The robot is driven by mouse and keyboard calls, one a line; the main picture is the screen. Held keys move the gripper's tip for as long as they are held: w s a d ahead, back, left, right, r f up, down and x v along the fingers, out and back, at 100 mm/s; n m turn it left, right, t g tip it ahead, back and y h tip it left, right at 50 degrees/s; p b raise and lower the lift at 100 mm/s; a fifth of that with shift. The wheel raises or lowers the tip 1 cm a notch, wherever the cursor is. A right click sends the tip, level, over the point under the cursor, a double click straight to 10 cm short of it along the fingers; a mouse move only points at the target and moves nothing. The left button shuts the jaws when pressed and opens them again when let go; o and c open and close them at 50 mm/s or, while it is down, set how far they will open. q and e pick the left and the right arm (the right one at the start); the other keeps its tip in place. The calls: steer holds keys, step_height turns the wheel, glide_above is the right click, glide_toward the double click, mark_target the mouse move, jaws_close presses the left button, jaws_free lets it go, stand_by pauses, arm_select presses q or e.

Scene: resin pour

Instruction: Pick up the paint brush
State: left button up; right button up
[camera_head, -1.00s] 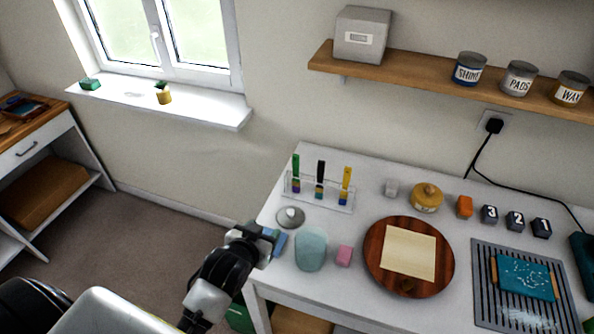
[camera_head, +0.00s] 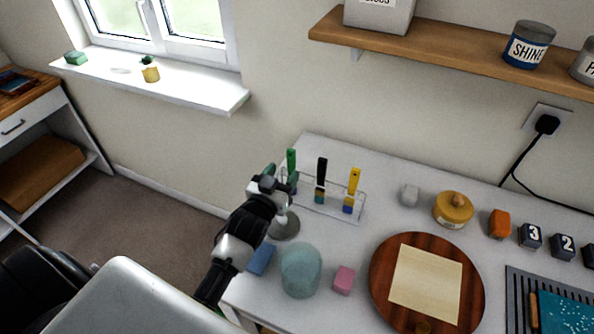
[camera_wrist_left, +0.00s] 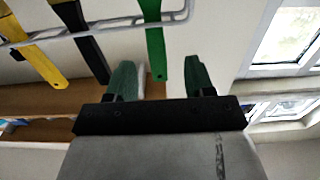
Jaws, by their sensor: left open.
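Three paint brushes stand upright in a clear rack (camera_head: 330,208) at the table's back left: a green one (camera_head: 291,160), a black one (camera_head: 321,170) and a yellow one (camera_head: 354,182). My left gripper (camera_head: 281,176) is open at the rack's left end, close to the green brush. In the left wrist view, the green brush (camera_wrist_left: 155,45) shows just beyond and between the open fingertips (camera_wrist_left: 160,75), with the black brush (camera_wrist_left: 85,45) and yellow brush (camera_wrist_left: 35,55) to the left. Contact with the green brush cannot be told. My right gripper is not in view.
A round grey lid-like piece (camera_head: 285,226), blue block (camera_head: 261,260), teal cup (camera_head: 301,270) and pink block (camera_head: 343,280) are near my left arm. A round wooden board (camera_head: 380,285) lies to the right. A shelf (camera_head: 450,55) is above.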

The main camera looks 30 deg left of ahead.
mark_target(291, 163)
arm_select(q)
steer(key=shift+w, duration=0.1)
steer(key=shift+w+r+p, duration=0.15)
steer(key=shift+w+p, duration=0.15)
steer(key=shift+w, duration=0.2)
steer(key=shift+w+r+p, duration=0.15)
steer(key=shift+w+p, duration=0.15)
steer(key=shift+w, duration=0.2)
steer(key=w+p, duration=0.1)
steer(key=w, duration=0.2)
steer(key=shift+w+f, duration=0.1)
steer(key=shift+w, duration=0.25)
steer(key=shift+w+f, duration=0.1)
steer(key=shift+w, duration=0.35)
jaws_close()
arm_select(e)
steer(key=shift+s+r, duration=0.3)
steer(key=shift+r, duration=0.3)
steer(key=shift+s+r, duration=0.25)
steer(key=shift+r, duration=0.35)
